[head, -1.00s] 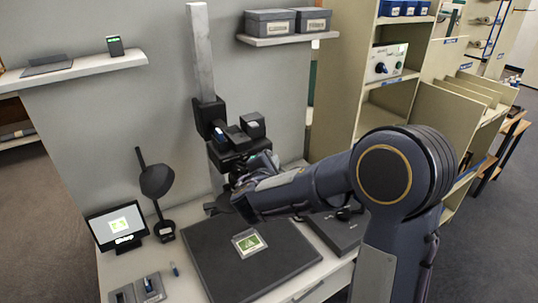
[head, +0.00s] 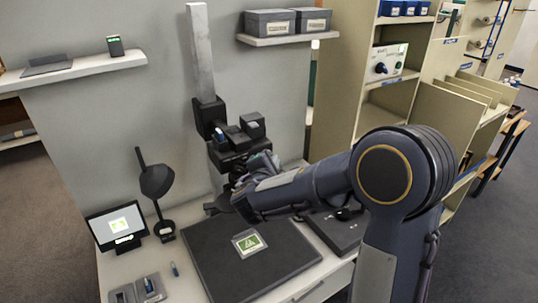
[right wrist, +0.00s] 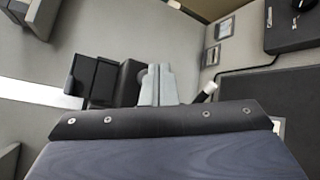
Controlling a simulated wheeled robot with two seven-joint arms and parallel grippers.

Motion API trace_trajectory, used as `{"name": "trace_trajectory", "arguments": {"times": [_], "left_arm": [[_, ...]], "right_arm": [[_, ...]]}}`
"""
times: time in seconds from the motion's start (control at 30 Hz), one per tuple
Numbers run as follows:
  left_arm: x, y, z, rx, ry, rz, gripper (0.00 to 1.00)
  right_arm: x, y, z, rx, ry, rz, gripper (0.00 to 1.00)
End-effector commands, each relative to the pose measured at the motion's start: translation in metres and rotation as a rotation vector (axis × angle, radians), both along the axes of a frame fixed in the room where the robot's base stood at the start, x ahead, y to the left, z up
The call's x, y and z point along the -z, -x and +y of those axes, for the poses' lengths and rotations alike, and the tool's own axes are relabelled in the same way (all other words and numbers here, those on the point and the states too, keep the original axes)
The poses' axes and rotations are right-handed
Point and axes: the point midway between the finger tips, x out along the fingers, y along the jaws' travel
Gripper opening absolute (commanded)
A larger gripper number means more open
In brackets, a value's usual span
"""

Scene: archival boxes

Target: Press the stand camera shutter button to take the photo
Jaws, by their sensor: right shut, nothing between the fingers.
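The dark stand camera (head: 240,138) is mounted on a pale upright column (head: 201,50) above the black baseboard (head: 205,262). A green-and-white photo (head: 249,242) lies flat on the baseboard. My right gripper (head: 212,207) reaches in from the right, low beside the stand camera and above the back of the baseboard. In the right wrist view its pale fingers (right wrist: 157,72) are together and empty, in front of dark box-like parts (right wrist: 98,80). I cannot make out the shutter button or any contact with it. My left gripper is not in view.
A small monitor (head: 118,222) and a dark lamp-like stand (head: 157,182) are left of the baseboard. Small trays (head: 150,288) lie at the front left. A shelf with grey boxes (head: 270,22) is above right. A dark flat box (head: 338,232) sits under my arm.

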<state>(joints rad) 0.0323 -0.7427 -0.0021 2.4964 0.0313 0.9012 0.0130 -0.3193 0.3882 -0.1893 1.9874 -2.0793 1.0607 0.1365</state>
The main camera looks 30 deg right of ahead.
Motion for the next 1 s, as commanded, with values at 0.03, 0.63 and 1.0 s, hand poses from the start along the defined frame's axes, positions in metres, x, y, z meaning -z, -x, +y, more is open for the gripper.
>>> {"name": "trace_trajectory", "arguments": {"times": [0.03, 0.63, 1.0], "left_arm": [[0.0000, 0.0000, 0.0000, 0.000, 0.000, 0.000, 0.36], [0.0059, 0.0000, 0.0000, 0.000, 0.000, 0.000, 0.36], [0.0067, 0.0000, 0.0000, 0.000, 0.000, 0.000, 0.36]], "right_arm": [[0.0000, 0.0000, 0.0000, 0.000, 0.000, 0.000, 0.00], [0.0015, -0.0055, 0.0004, 0.001, 0.000, 0.000, 0.00], [-0.0001, -0.0085, 0.0006, 0.000, 0.000, 0.000, 0.00]]}}
